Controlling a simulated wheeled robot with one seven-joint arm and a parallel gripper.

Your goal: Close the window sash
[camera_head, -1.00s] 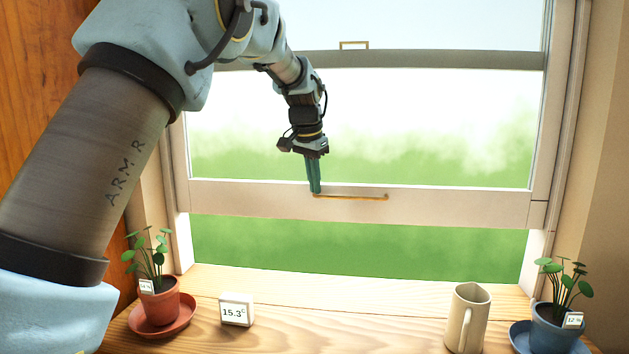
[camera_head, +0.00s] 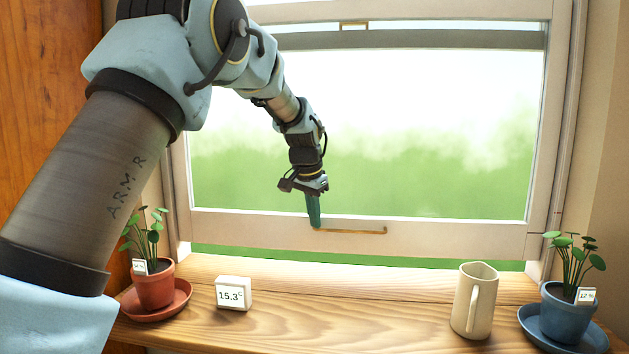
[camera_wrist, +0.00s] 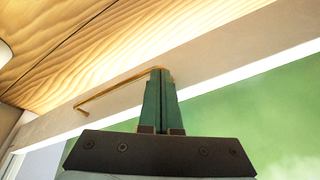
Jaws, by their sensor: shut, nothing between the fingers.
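The window sash (camera_head: 450,237) is a white-framed pane, lowered most of the way. A narrow green gap shows between its bottom rail and the wooden sill. A thin brass handle (camera_head: 352,231) runs along the bottom rail; it also shows in the wrist view (camera_wrist: 115,90). My gripper (camera_head: 314,222) points down, its green fingers shut and empty, with the tips at the left end of the handle. In the wrist view the closed fingers (camera_wrist: 160,72) meet the handle's end; I cannot tell how firmly they touch.
On the sill (camera_head: 370,290) stand a plant in a terracotta pot (camera_head: 154,288) at left, a white 15.3° display (camera_head: 234,293), a cream mug (camera_head: 474,300) and a plant in a blue pot (camera_head: 564,315) at right. The sill's middle is clear.

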